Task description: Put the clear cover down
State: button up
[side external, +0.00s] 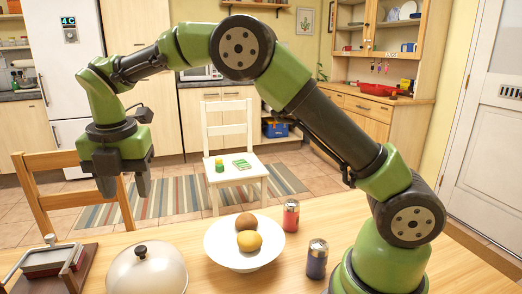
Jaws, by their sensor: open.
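A pale, shiny domed cover (147,272) with a black knob on top stands at the table's near edge of the picture, left of the middle. Its lower rim is cut off by the frame, so I cannot tell what is under it. It looks whitish, and nothing shows clearly through it. My gripper (124,190) hangs above and behind the cover in the picture, pointing down. Its jaws are apart with nothing between them, and it does not touch the knob.
A white plate (213,246) with a brown fruit (246,222) and a yellow fruit (249,241) is right of the cover. A red shaker (291,215) and a dark shaker (317,259) stand beside it. A metal-framed press-like item (46,262) is at left.

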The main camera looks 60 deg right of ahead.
jog(key=s+d+r+m+t+y, duration=0.1)
jog(key=s+d+r+m+t, duration=0.15)
jog(key=s+r+m, duration=0.55)
jog(key=s+d+m+t+y, duration=0.1)
jog(key=s+d+m+t, duration=0.1)
jog(key=s+m, duration=0.6)
jog(key=s+d+m+t+y, duration=0.1)
jog(key=s+d+m, duration=0.1)
jog(key=s+m, duration=0.7)
jog(key=m, duration=0.4)
jog(key=shift+r+t, duration=0.3)
jog(key=shift+t, duration=0.05)
